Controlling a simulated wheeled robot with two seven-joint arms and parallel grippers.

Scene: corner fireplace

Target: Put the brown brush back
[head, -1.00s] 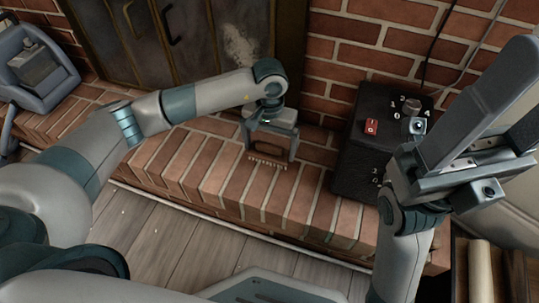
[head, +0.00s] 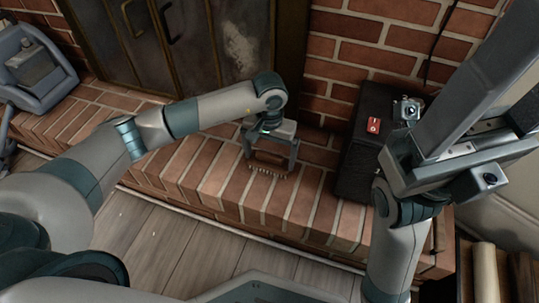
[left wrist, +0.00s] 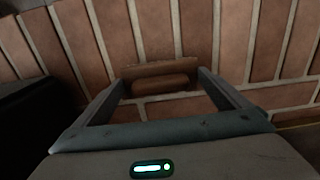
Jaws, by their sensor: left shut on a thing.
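The brown brush (head: 268,160) hangs between the fingers of my left gripper (head: 270,157), with its pale bristles pointing down, over the brick hearth ledge. My left gripper is shut on it. In the left wrist view the brush (left wrist: 160,72) shows as a brown bar between the two finger tips. I cannot tell whether the bristles touch the bricks. My right gripper (head: 500,75) fills the upper right of the head view, close to the camera, with no object visible in it.
The brick ledge (head: 205,180) is clear around the brush. A black box (head: 358,150) with a red switch (head: 374,125) stands to the right, partly hidden by my right arm. Dark metal fireplace doors (head: 160,50) are behind. A blue-grey object (head: 38,75) sits at far left.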

